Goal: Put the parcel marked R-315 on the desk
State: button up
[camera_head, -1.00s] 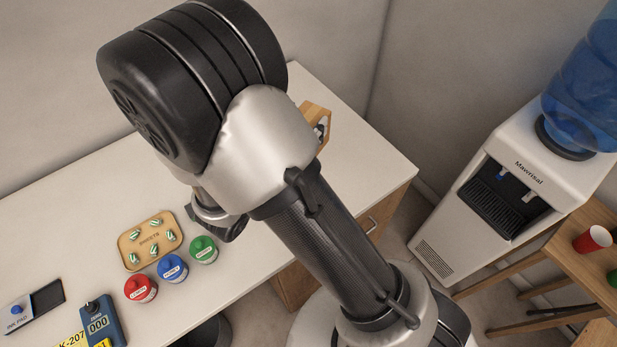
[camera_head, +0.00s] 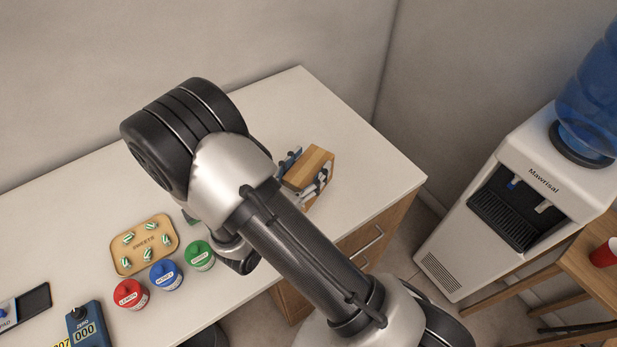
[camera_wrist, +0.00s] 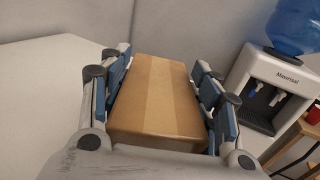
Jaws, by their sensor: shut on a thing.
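A brown cardboard parcel (camera_wrist: 158,98) with a lighter tape strip sits between the fingers of my gripper (camera_wrist: 163,92), which is shut on it. In the head view the parcel (camera_head: 309,167) shows beyond my arm, over the right part of the white desk (camera_head: 370,165). My gripper (camera_head: 304,176) is around its sides there. No marking is readable on the faces in view. I cannot tell whether the parcel touches the desk top.
A sweets tray (camera_head: 120,262) and red (camera_head: 131,295), blue (camera_head: 166,275) and green (camera_head: 200,256) tubs stand left of my arm. A blue numbered device (camera_head: 86,325) is at the lower left. A water cooler (camera_head: 521,200) stands right of the desk.

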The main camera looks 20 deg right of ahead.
jog(key=shift+f+b, duration=0.5)
jog(key=shift+f, duration=1.3)
jog(key=shift+f, duration=0.15)
jog(key=o, duration=1.3)
